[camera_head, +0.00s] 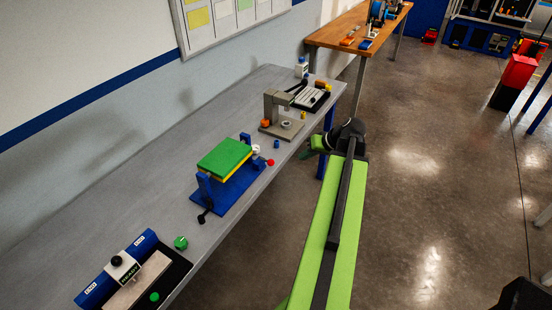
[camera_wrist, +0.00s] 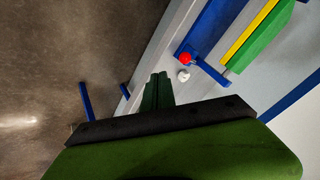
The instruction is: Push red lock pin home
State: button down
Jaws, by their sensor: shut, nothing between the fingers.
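The red lock pin (camera_head: 270,162) shows as a small red ball at the right end of the blue fixture (camera_head: 240,187) on the grey bench. In the wrist view the red pin (camera_wrist: 185,58) is beside the blue base (camera_wrist: 214,30), with a white knob (camera_wrist: 184,76) close by. A green and yellow block (camera_head: 224,157) sits on the fixture. My gripper (camera_head: 306,152) is off the bench's front side, to the right of the pin and apart from it. In the wrist view its green fingers (camera_wrist: 158,77) are together and empty. The pin's shaft is hidden.
The grey bench (camera_head: 110,165) runs along the wall. A grey press-like stand (camera_head: 278,115) is behind the fixture. A green knob (camera_head: 181,242) and a blue-ended device (camera_head: 122,268) are in front.

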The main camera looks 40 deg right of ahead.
aim_at(271, 163)
jog(key=w+a+f+b, duration=0.3)
jog(key=w+f+b, duration=0.3)
jog(key=w, duration=0.2)
jog(key=shift+w+a+f+b, duration=0.2)
jog(key=shift+w+f+b, duration=0.2)
jog(key=shift+d, duration=0.1)
